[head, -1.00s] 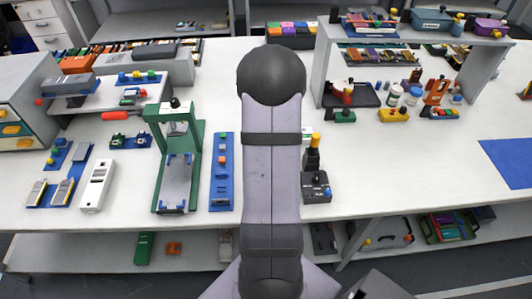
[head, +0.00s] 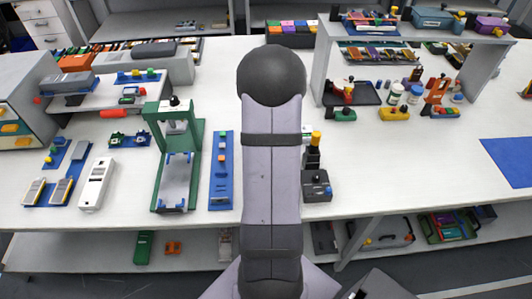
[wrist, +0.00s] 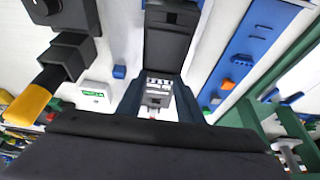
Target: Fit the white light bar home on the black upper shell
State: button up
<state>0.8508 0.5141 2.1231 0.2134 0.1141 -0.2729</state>
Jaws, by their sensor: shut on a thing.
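In the wrist view, my gripper (wrist: 158,102) has its two dark fingers around a small pale grey-white piece with dark segments (wrist: 158,84), which looks like the white light bar. A black shell-like part (wrist: 170,42) lies just beyond the fingertips on the white table. The pale piece is at or close to its near end; I cannot tell whether it is seated or only touching. In the head view, my own arm hides the gripper, the bar and the black shell.
A blue strip with small parts (head: 221,170) and a green press (head: 160,150) stand left of my arm. A black box with a yellow-topped post (head: 314,180) stands close on the right. A grey shelf (head: 415,35) is at the back right. The table's right middle is clear.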

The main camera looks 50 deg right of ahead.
jog(key=shift+r+p, duration=0.35)
jog(key=shift+r, duration=0.1)
jog(key=shift+f+b, duration=0.45)
dwell(0.6)
jog(key=o, duration=1.1)
jog(key=shift+c, duration=0.2)
jog(key=shift+r, duration=0.1)
jog(key=shift+b+v, duration=0.3)
jog(key=shift+v, duration=3.3)
